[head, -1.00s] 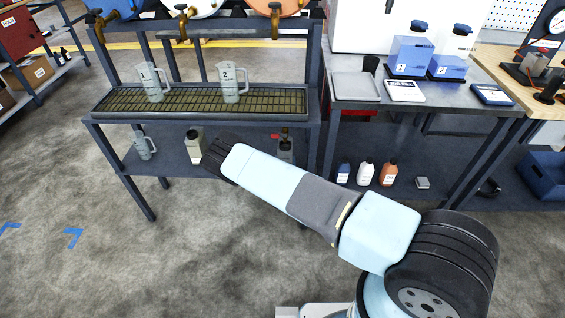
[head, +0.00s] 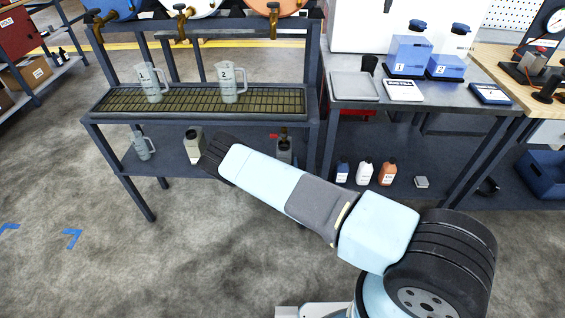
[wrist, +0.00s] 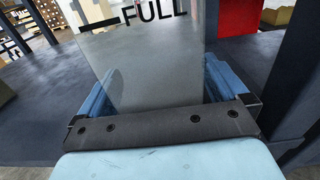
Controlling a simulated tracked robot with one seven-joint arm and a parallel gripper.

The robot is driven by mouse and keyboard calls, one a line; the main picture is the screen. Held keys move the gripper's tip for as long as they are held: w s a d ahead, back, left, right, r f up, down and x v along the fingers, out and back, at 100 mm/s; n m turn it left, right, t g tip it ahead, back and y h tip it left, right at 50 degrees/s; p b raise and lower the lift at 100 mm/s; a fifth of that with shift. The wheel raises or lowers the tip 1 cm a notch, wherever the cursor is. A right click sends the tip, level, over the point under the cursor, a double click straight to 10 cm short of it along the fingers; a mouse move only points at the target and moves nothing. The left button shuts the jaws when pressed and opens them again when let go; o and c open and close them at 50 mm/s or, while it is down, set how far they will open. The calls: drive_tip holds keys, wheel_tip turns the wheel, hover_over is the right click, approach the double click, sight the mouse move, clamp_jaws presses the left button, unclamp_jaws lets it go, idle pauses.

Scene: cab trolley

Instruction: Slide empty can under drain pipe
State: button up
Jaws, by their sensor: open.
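In the head view, a pale can (head: 194,146) with a dark top stands on the lower shelf, left of my arm's end. A second can (head: 284,148) stands further right on that shelf, partly hidden behind my arm, beside a small red handle (head: 273,136). In the wrist view, a grey can marked FULL (wrist: 150,65) stands close in front, between the two blue fingers of my open gripper (wrist: 160,88). It looks like the right-hand can. I cannot tell whether the fingers touch it. My gripper is hidden in the head view. The drain pipe cannot be made out clearly.
Jugs 1 (head: 153,84) and 2 (head: 231,84) stand on the drip grate (head: 190,101) above; another jug (head: 143,146) is on the shelf's left. Rack posts (head: 314,90) border the shelf. Several small bottles (head: 364,172) stand further right. Shelf space between the cans is partly hidden.

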drive_tip(key=s, duration=1.3)
drive_tip(key=shift+a, duration=0.2)
